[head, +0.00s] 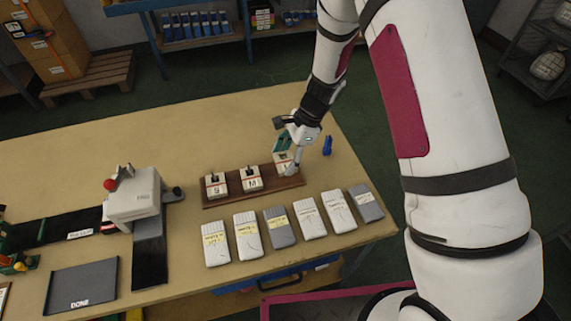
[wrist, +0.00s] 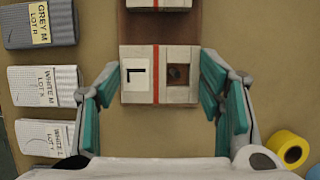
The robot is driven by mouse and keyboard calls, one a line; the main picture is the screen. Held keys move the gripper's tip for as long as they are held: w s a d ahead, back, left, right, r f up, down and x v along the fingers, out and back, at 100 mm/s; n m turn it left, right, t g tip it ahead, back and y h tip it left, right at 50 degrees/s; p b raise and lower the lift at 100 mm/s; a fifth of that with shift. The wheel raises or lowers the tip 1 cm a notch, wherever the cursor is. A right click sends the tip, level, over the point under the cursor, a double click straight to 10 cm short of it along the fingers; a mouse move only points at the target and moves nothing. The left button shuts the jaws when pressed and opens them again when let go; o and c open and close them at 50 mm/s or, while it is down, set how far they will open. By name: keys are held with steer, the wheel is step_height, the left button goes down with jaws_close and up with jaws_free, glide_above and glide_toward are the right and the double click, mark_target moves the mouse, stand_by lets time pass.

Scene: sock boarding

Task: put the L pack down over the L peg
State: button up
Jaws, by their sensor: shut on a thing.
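The L pack (wrist: 139,92) is a pale block with a red band, a white L label and a square hole. Something brown, possibly the L peg (wrist: 177,74), shows inside the hole. In the head view my gripper (head: 288,152) is at the right end of the brown board (head: 238,200), with the L pack (head: 283,157) partly hidden by a finger. I cannot tell whether the pack rests on the board or hangs just above it.
The S pack (head: 216,188) and M pack (head: 251,181) stand on the board to the left. Several white and grey sock packets (head: 308,217) lie in front. A blue object (head: 327,145) stands to the right. A yellow roll (wrist: 288,149) shows in the wrist view.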

mark_target(290, 160)
steer(key=shift+f, duration=1.75)
steer(key=shift+f, duration=0.2)
steer(key=o, duration=1.1)
steer(key=shift+r, duration=0.1)
steer(key=s+d+r+n+t, duration=0.1)
steer(key=s+d+r+n, duration=0.15)
steer(key=r, duration=0.85)
steer(key=s+d+r+n, duration=0.15)
steer(key=d+r, duration=0.25)
steer(key=r, duration=0.8)
steer(key=s+d+r+n+t+h, duration=0.1)
steer(key=s+d+r+n, duration=0.1)
steer(key=s+r+n, duration=0.2)
steer(key=s+d+r+n+t+h, duration=0.2)
steer(key=s+r, duration=0.3)
steer(key=s, duration=0.5)
steer(key=s+d+r+n+t+h+b, duration=0.1)
steer(key=s+d+r+n+t, duration=0.1)
steer(key=s+d+r+n, duration=0.2)
steer(key=shift+s+d+r+n, duration=0.15)
steer(key=shift+s+n, duration=0.25)
steer(key=shift+s, duration=0.3)
steer(key=shift+s+a+r+n, duration=0.15)
steer(key=shift+s+n, duration=0.25)
steer(key=shift+s, duration=0.3)
